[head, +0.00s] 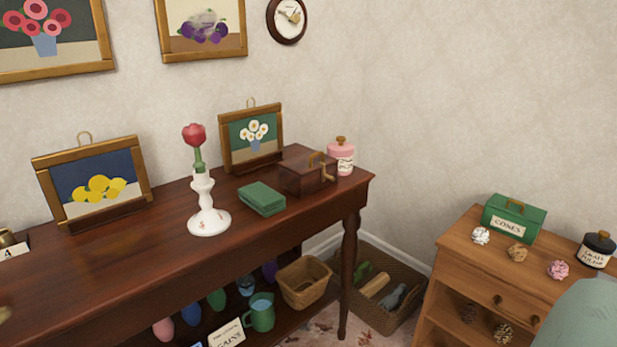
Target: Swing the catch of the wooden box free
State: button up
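A small dark wooden box (305,178) sits near the right end of the long dark wooden table (160,240). A bent brass piece (323,168), which looks like its catch, shows at the box's right front and top edge. At this size I cannot tell how the catch is seated. The lid looks shut. My gripper is not in view.
A folded green cloth (261,198) lies just left of the box, and a pink jar (341,156) stands close behind its right side. A white vase (207,210) with a red flower and a framed flower picture (251,139) stand nearby. The tabletop in front is clear.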

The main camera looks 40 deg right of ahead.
aim_at(324, 175)
jog(key=z, duration=1.3)
